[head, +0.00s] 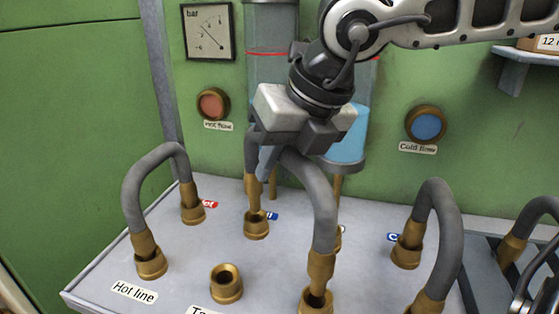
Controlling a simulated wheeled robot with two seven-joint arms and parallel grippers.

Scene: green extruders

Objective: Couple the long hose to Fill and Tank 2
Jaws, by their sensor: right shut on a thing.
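My right gripper (287,148) comes down from the top right and is shut on the grey long hose (318,195) near the top of its arch. The hose's far brass end (254,188) stands over a brass socket (256,224) beside a blue label that is mostly hidden. Its near brass end (321,267) is at a socket (316,303) by the bottom edge. I cannot tell whether either end is fully seated. An empty brass socket (226,285) stands left of the near end, above a cut-off label starting "Ta". My left gripper is not in view.
A grey hose (130,182) arches at the Hot line on the left. Another hose (447,230) arches on the right, and one more shows at the right edge (540,210). Behind stand two clear tanks (269,80), a bar gauge (208,31) and red (212,104) and blue (427,124) round fittings.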

